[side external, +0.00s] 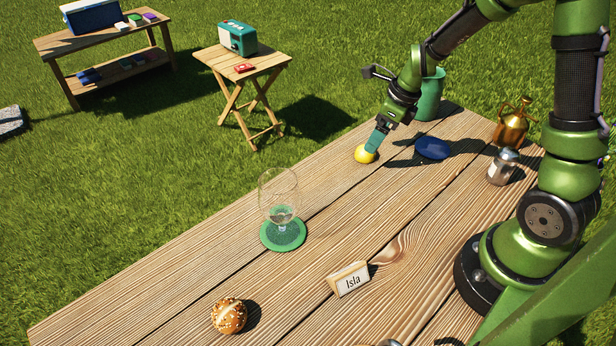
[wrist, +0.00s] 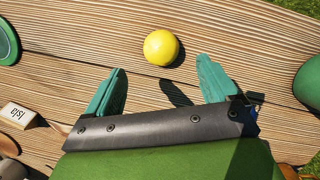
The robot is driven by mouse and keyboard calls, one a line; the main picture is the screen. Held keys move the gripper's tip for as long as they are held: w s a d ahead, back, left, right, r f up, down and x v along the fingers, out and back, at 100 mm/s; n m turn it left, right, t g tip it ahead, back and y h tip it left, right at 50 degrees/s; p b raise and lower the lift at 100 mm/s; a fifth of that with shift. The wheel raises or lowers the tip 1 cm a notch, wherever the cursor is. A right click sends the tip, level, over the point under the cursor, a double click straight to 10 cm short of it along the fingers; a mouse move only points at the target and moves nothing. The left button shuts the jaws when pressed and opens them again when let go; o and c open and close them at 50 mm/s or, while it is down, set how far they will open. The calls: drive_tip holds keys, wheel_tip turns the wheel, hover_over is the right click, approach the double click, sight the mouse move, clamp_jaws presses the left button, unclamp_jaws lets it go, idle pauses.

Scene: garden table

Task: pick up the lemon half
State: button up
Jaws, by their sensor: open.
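The lemon half (side external: 363,155) is yellow and rests on the far part of the wooden table, rounded side showing. In the wrist view the lemon half (wrist: 161,47) lies ahead of the fingertips, centred between the two green fingers. My gripper (side external: 371,146) is in the air close to the lemon half in the side view and partly overlaps it there. In the wrist view my gripper (wrist: 161,75) is open with nothing between its fingers. I cannot tell whether a finger touches the lemon half.
A blue dish (side external: 432,148) and a green pot (side external: 429,97) stand near the lemon half. A glass on a green coaster (side external: 268,240), an "Isla" name card (side external: 349,280), a bread roll (side external: 229,316), a metal shaker (side external: 502,167) and a brass can (side external: 512,124) stand on the table (side external: 180,270).

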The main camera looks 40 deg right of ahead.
sight(361, 155)
drive_tip(key=shift+x, duration=3)
drive_tip(key=shift+w, duration=0.1)
drive_tip(key=c, duration=1.1)
